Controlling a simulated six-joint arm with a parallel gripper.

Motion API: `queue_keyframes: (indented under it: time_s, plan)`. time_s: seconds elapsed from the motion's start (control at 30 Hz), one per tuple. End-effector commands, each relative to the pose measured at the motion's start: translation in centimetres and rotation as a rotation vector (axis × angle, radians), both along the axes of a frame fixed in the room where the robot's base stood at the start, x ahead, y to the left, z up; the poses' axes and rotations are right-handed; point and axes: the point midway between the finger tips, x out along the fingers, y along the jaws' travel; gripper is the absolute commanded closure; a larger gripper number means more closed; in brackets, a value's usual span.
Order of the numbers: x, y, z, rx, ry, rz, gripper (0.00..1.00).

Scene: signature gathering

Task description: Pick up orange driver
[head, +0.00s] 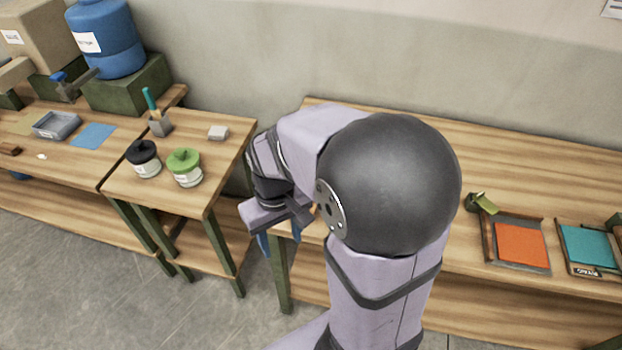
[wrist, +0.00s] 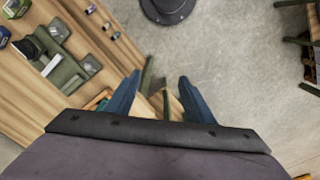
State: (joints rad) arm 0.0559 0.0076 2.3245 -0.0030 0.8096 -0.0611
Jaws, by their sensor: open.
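My gripper (wrist: 158,86) is open and empty, with its two blue fingers spread apart in the wrist view. In the head view my gripper (head: 281,241) hangs at the left end of the right workbench (head: 450,160), partly hidden by my own arm. I cannot make out an orange driver for certain. A small orange patch (head: 316,209) shows on the bench just right of my gripper, mostly covered by my arm. It is too small to tell what it is. In the wrist view, an orange and teal bit (wrist: 101,100) lies left of the left finger, partly hidden.
An orange tray (head: 521,244) and a teal tray (head: 589,248) lie at the bench's right. The left table holds a black-lidded jar (head: 146,163), a green-lidded jar (head: 186,172) and a holder (head: 160,126) with a teal handle. A floor gap separates the benches.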

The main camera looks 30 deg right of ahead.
Motion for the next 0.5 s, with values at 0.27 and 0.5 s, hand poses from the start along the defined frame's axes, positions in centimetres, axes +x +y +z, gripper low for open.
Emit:
queue_keyframes:
  time_s: [0.27, 0.5]
  plan:
    - [8.9, -4.2, -0.2, -0.002, 0.002, -0.003, 0.51]
    - [16.1, -9.8, -1.1, -0.004, 0.004, -0.001, 0.51]
